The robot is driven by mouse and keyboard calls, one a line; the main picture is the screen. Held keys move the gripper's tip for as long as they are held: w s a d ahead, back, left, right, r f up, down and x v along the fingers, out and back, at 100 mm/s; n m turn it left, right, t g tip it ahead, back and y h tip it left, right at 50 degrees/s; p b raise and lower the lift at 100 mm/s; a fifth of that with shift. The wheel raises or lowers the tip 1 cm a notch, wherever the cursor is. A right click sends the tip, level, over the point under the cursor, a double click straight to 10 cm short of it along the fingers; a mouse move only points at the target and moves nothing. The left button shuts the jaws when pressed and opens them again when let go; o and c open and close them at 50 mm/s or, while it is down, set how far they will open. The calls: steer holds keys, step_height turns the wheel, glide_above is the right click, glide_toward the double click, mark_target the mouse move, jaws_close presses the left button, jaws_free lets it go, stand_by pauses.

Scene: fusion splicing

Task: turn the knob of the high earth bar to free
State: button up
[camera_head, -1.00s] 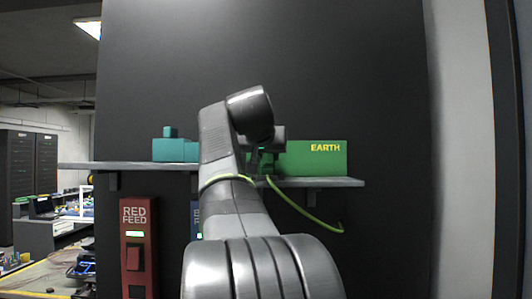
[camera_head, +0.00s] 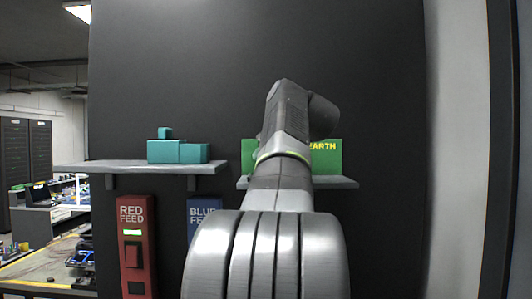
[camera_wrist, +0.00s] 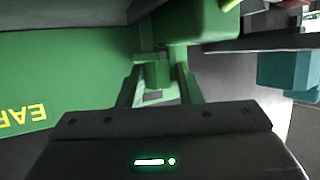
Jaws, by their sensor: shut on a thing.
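The green high earth bar (camera_head: 327,160), lettered EARTH, sits on the right shelf in the head view, its middle hidden behind my arm. In the wrist view the same green bar (camera_wrist: 60,75) fills the left, its lettering upside down. A small green knob (camera_wrist: 157,73) shows there, below a larger green block (camera_wrist: 188,20). My gripper (camera_wrist: 159,88) has one finger on each side of the knob and is shut on it. The head view does not show the gripper, as my arm covers it. I cannot read the knob's setting.
A teal block (camera_head: 178,152) stands on the left shelf (camera_head: 130,167); it also shows at the right of the wrist view (camera_wrist: 285,72). Below are the red feed (camera_head: 134,255) and the partly covered blue feed (camera_head: 201,215). The right shelf (camera_head: 345,183) supports the earth bar.

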steer(key=shift+d+n+g+y, duration=0.1)
steer(key=shift+n+g+y, duration=0.2)
steer(key=shift+n+y, duration=0.2)
steer(key=o, duration=1)
